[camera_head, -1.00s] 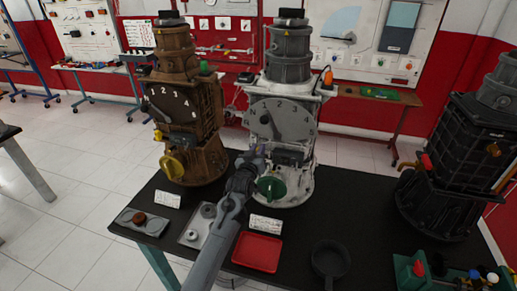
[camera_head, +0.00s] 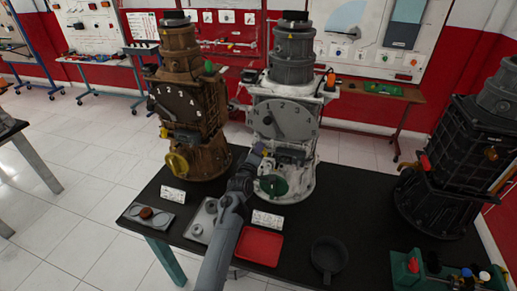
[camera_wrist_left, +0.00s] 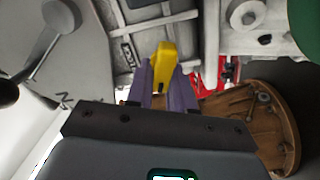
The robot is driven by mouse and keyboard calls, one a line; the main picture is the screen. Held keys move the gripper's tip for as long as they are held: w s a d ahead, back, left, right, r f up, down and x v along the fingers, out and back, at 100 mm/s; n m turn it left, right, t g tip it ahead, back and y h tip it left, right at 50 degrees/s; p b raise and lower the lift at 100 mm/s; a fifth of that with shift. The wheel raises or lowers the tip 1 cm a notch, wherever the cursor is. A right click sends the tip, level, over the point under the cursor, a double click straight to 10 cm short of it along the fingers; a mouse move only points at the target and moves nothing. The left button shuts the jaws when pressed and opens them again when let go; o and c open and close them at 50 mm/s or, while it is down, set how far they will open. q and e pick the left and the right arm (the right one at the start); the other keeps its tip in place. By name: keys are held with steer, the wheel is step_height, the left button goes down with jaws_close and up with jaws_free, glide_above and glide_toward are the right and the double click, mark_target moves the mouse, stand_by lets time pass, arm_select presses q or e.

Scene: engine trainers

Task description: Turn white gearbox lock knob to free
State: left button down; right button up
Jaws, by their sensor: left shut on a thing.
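The white gearbox (camera_head: 300,182) stands upright on the black table, with a grey numbered dial (camera_head: 300,119) on its front and a green round handle (camera_head: 272,186) low down. My left gripper (camera_head: 259,151) is at its front left, between dial and handle. In the left wrist view, its purple fingers (camera_wrist_left: 163,82) are shut on a yellow lock knob (camera_wrist_left: 163,60), whose tip sticks out past them against the white housing. The dial's edge (camera_wrist_left: 45,65) and the green handle (camera_wrist_left: 306,25) also show there. The knob's lower part is hidden by the fingers. My right gripper is not in view.
A brown gearbox (camera_head: 207,160) stands close on the left and a black gearbox (camera_head: 448,160) on the right. A red tray (camera_head: 259,246), a black pan (camera_head: 329,257), a grey plate (camera_head: 200,222) and a white label card (camera_head: 267,220) lie in front. The table between pan and black gearbox is clear.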

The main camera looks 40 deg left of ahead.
arm_select(q)
steer(key=n, duration=0.4)
steer(key=shift+f+n+p, duration=0.35)
steer(key=shift+n+p, duration=0.05)
steer(key=shift+a, duration=0.1)
steer(key=c, duration=1.1)
jaws_free()
